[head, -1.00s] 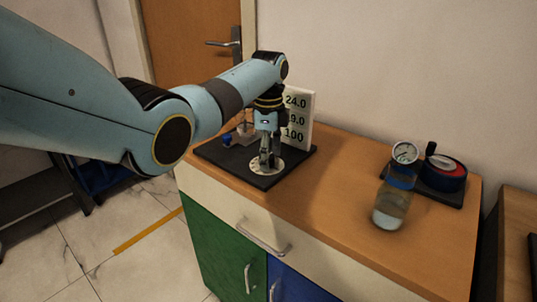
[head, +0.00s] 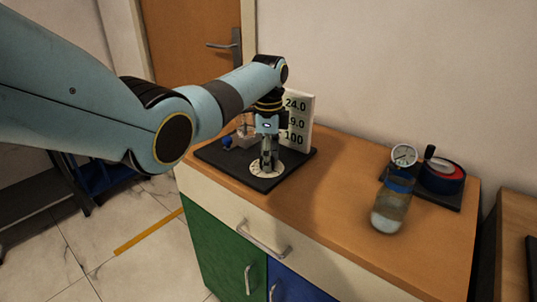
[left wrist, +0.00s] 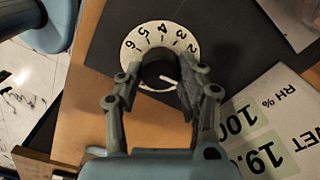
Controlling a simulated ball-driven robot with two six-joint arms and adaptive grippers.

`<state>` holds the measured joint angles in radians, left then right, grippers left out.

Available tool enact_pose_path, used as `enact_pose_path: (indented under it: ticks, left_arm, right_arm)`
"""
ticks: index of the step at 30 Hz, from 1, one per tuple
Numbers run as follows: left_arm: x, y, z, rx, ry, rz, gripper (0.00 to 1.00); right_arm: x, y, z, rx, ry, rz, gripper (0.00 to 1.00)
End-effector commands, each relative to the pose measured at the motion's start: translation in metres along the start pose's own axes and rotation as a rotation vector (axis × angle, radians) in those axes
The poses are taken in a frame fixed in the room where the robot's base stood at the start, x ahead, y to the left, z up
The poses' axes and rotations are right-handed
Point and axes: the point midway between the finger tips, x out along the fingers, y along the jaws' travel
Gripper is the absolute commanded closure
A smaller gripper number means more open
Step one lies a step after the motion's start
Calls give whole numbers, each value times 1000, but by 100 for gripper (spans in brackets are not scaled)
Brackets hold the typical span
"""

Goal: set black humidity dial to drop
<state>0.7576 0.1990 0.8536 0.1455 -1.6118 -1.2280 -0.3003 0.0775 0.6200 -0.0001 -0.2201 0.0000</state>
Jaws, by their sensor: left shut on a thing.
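The black humidity dial is a dark round knob (left wrist: 158,70) on a white disc (left wrist: 137,48) marked 2 to 6 in the visible part. The disc also shows in the head view (head: 258,172), on a black base board (head: 222,158). My left gripper (head: 267,166) points down over the disc. In the left wrist view the left gripper (left wrist: 160,95) has its fingers on both sides of the knob, shut on it. A thin white curved piece shows between the fingers. Part of the scale is hidden. My right gripper is not in view.
A white display panel (head: 301,104) behind the gripper reads 24.0, 19.0 and 100, partly covered. A blue knob (head: 227,141) is at the board's left. A gauge (head: 404,155) above a jar (head: 390,212) and a red-blue round device (head: 443,176) are to the right. Wooden top between is clear.

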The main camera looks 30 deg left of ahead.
Motion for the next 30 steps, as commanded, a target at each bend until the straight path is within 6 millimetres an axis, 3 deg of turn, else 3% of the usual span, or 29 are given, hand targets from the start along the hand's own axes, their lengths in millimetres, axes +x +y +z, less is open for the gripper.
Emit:
enact_pose_path:
  ticks: [12, 30]
  left_arm:
    - [-4, -1, 0, -357, -1, 1, 95]
    - [-2, -4, 2, -926, 0, -2, 95]
  right_arm:
    - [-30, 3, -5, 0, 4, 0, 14]
    - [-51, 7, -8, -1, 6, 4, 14]
